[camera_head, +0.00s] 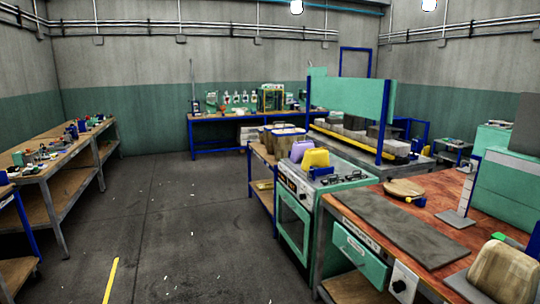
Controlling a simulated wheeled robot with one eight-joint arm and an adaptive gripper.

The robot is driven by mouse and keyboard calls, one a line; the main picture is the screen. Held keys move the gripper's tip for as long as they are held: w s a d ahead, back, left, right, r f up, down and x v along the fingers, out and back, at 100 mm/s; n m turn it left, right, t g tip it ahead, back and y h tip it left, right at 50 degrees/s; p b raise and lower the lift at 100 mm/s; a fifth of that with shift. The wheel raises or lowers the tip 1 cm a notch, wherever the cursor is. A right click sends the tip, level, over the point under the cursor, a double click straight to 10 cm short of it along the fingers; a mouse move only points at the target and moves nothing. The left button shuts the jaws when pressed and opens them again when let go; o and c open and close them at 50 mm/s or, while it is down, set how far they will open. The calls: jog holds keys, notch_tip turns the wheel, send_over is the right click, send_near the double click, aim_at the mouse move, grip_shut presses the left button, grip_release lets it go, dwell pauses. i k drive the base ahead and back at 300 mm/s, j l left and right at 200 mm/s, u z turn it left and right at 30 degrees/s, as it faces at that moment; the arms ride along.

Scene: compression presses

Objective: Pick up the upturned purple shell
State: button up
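A purple object (300,149), likely the shell, shows at mid-distance, just right of the picture's centre. It sits at the back of the top of a teal stove-like unit (292,222). A yellow object (316,158) stands close in front of it and to its right, hiding part of it. The purple object is small here, so I cannot tell whether it is upturned. My gripper is not in view.
A bench with a reddish top (431,222) stands at the right, holding a round wooden board (403,187) and a grey slab. A cluttered workbench (52,167) runs along the left. The grey floor (170,220) between them is open.

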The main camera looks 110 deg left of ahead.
aim_at(298, 150)
jog(key=u, duration=3.45)
